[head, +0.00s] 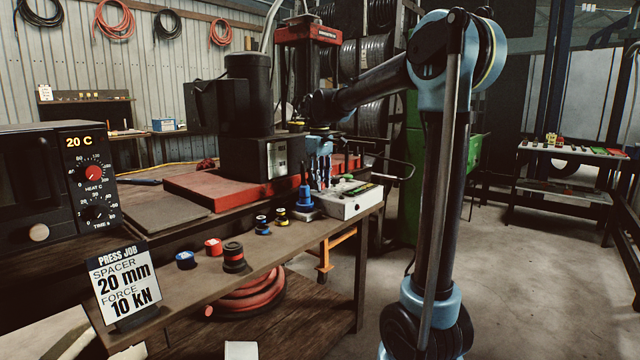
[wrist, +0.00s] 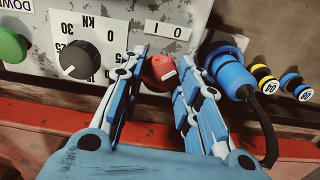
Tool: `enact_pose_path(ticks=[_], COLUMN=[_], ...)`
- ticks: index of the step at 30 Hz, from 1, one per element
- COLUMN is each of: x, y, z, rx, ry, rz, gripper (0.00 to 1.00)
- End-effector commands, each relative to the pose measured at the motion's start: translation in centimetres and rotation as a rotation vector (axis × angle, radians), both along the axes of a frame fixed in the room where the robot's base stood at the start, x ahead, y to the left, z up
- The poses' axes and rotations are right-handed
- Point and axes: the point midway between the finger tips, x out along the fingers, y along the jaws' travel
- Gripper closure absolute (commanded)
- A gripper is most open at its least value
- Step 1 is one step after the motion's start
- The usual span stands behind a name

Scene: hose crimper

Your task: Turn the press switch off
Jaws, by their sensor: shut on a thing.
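The press switch is a red knob (wrist: 160,71) with a white pointer mark, on the pale, worn front panel of the control box (head: 352,202). A white label with I and O (wrist: 166,38) sits just above it in the wrist view. My gripper (wrist: 161,76) has its two blue fingers on either side of the knob and is shut on it. In the head view my gripper (head: 320,182) reaches down at the box's left part, and the knob is hidden there. Which letter the pointer marks is hard to tell.
Beside the knob are a black force dial (wrist: 82,59) and a green button (wrist: 11,46). On the other side stands a blue plug (wrist: 231,73) with a black cable, close to my finger. Small spacers (head: 262,224) lie on the bench. The press (head: 310,34) rises behind.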

Motion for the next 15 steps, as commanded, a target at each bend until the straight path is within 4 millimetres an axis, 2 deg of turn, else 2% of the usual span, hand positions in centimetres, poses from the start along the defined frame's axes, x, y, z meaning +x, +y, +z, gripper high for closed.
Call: enact_pose_path(ticks=[15], x=[-0.02], y=[-0.06], z=[-0.02], rx=[-0.001], ry=[0.001], rz=[0.046], gripper=[0.94])
